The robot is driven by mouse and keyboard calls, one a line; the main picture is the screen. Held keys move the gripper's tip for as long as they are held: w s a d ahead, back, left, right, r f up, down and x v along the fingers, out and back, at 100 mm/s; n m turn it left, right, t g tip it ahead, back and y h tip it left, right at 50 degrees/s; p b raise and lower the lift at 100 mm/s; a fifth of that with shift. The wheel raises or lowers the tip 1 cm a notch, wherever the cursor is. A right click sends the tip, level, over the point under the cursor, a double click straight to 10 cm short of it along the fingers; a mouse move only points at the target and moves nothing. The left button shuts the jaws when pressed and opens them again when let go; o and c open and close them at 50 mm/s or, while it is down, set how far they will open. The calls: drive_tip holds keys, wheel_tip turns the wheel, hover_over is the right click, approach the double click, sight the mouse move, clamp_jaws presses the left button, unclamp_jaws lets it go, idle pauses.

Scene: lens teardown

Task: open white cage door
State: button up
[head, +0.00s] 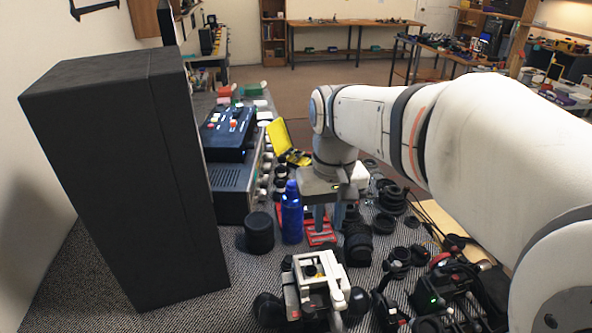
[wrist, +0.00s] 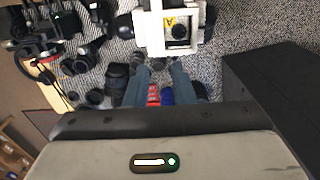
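The white cage (head: 318,284) stands on the carpeted surface at the front middle in the head view, around a dark camera-like body. A white bar or door part (head: 338,293) shows on its right side; I cannot tell how far it is open. In the wrist view the cage (wrist: 146,28) is at the top, beyond my fingertips, with a dark round part and yellow label inside. My gripper (head: 328,224) points down behind the cage, apart from it. In the wrist view my gripper (wrist: 160,68) has its two fingers spread with nothing held.
A blue bottle (head: 292,213) and a black cylinder (head: 259,233) stand left of my gripper. A tall black speaker (head: 130,180) blocks the left. A black lens (head: 357,243) and several camera parts (head: 450,292) crowd the right. Bare carpet (head: 205,312) lies front left.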

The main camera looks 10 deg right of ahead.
drive_tip(key=o, duration=0.4)
wheel_tip(320, 180, up, 8)
idle(0.5)
drive_tip(key=shift+f, duration=0.1)
